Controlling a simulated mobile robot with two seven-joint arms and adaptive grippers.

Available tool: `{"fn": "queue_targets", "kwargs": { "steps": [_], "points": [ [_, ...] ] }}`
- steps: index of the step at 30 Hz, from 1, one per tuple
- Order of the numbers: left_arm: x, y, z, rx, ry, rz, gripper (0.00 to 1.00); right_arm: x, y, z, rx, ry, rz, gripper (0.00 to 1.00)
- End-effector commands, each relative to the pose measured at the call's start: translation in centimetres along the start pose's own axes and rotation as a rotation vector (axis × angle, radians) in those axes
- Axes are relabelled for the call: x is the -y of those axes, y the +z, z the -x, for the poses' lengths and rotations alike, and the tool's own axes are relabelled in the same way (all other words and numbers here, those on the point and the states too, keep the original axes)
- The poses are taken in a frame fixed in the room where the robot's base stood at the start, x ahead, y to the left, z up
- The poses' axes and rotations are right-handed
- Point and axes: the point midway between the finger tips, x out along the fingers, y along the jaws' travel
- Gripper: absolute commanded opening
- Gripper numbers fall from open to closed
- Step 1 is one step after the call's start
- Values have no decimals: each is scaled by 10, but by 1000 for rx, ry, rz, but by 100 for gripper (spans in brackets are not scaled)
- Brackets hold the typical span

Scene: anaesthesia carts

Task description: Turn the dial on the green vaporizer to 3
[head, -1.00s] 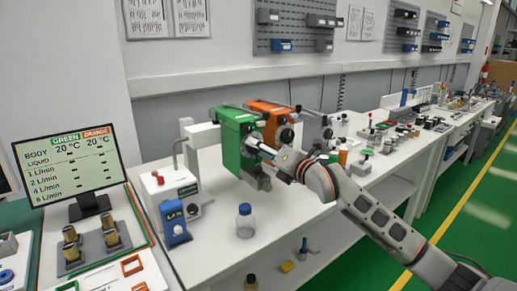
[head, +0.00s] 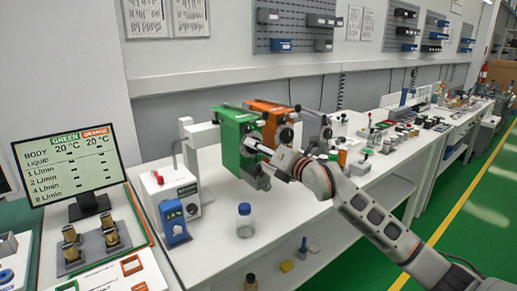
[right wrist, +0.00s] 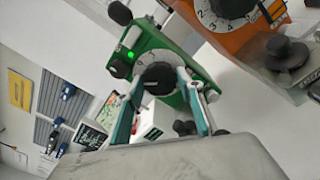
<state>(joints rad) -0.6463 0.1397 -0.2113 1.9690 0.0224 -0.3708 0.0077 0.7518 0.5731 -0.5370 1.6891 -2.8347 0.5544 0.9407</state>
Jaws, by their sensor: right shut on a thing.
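The green vaporizer (head: 229,140) is mounted on the white bench, left of the orange one. Its white, numbered dial (right wrist: 157,76) faces my right wrist camera, with a dark centre and a green light on the body near it. My right gripper (right wrist: 159,82) is shut on this dial, one teal finger on each side. In the head view my right gripper (head: 257,146) reaches the front of the vaporizer from the right and hides most of the dial. Some digits show on the dial, but I cannot tell the exact setting. My left gripper is in neither view.
The orange vaporizer (head: 266,110) stands close behind and right of the green one. A clear bottle with a blue cap (head: 245,221) and a blue device (head: 174,221) are on the bench in front. A monitor (head: 69,163) with a GREEN/ORANGE table stands at left.

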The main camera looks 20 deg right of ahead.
Motion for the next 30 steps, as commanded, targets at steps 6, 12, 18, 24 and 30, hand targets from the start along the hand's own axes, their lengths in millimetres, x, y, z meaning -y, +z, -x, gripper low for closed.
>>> {"fn": "queue_targets", "kwargs": {
  "steps": [6, 12, 18, 24, 30],
  "points": [
    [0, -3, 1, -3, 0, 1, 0, -1, 0, 0, 0, -9, 153, 15],
    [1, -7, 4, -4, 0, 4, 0, -2, 0, 0, 0, -20, 342, 15],
    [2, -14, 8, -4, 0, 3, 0, -3, 1, 0, 0, -32, 533, 15],
    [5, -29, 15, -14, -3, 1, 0, -3, 1, 0, -1, -44, 720, 15],
    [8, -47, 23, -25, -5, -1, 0, -3, 1, 0, -2, -54, 895, 15]
  ]
}}
